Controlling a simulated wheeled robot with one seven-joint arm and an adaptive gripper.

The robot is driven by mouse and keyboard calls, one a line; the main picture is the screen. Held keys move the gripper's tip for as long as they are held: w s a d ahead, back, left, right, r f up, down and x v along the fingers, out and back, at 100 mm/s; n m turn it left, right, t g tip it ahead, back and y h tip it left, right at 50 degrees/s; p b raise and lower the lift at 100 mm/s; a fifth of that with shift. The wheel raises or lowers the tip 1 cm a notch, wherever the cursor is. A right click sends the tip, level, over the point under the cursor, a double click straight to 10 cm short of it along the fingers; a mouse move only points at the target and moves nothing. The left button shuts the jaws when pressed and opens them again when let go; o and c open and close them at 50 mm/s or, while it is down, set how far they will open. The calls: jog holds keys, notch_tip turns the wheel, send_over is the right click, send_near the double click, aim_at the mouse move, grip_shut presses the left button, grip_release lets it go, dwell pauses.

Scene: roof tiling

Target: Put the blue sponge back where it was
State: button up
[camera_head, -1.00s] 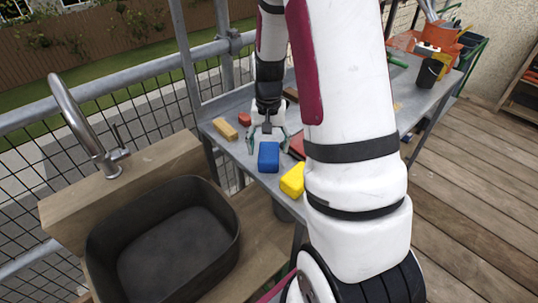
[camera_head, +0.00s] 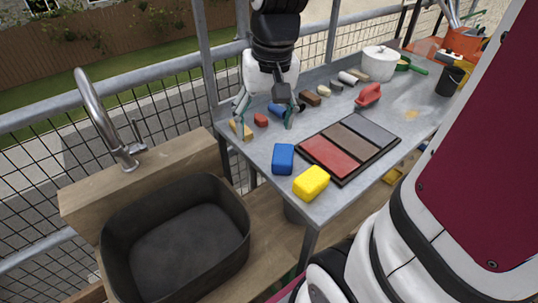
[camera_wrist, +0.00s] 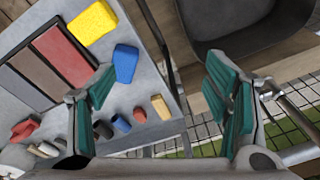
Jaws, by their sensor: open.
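The blue sponge (camera_head: 283,159) lies on the grey metal table near its left front edge, just behind and left of the yellow sponge (camera_head: 311,182). In the wrist view the blue sponge (camera_wrist: 125,63) is to the left of the space between the fingers, next to the yellow sponge (camera_wrist: 92,22). My gripper (camera_head: 265,118) is open and empty, raised above the table's back left corner, clear of the blue sponge. Its teal fingers (camera_wrist: 160,72) are spread wide in the wrist view, with nothing between them.
A tray of coloured panels (camera_head: 350,148) lies right of the sponges. Small blocks, including a red one (camera_head: 261,120) and a wooden one (camera_head: 241,129), line the back. A white pot (camera_head: 380,63) stands far right. A dark basin (camera_head: 178,238) is at front left.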

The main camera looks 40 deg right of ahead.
jog(key=s+a+r+n+t, duration=0.1)
jog(key=s+a+r+n, duration=0.2)
jog(key=s+a, duration=0.4)
jog(key=s+n, duration=0.1)
jog(key=s, duration=0.6)
jog(key=shift+a+r+n+t, duration=0.2)
jog(key=shift+a+n+t, duration=0.1)
jog(key=shift+s+r, duration=0.1)
jog(key=shift+t, duration=0.5)
notch_tip(320, 180, up, 5)
jog(key=p, duration=0.4)
jog(key=shift+s, duration=0.1)
